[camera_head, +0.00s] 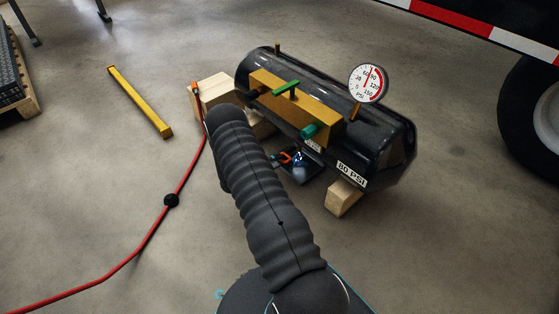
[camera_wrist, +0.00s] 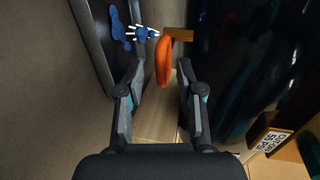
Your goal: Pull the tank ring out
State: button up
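The black tank (camera_head: 390,142) lies on wooden blocks in the head view, and its dark side fills the right of the wrist view (camera_wrist: 235,65). The orange ring (camera_wrist: 164,60) hangs from a brass-coloured fitting (camera_wrist: 178,34) beside the tank in the wrist view. A small orange part under the tank (camera_head: 286,157) shows in the head view, partly covered. My gripper (camera_wrist: 160,70) is open, with one finger on each side of the ring's lower end. I see gaps between fingers and ring. In the head view my arm hides most of the gripper.
A dark tray (camera_wrist: 93,35) with blue marks lies left of the ring. A gauge (camera_head: 368,84) and a yellow bracket (camera_head: 322,119) are on the tank. Wooden blocks (camera_head: 342,198) support it. A red hose (camera_head: 145,243) and a yellow bar (camera_head: 140,101) lie left on open floor.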

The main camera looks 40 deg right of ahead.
jog(key=v, duration=0.9)
jog(key=shift+a, duration=0.3)
jog(key=shift+r, duration=0.1)
jog(key=shift+r, duration=0.1)
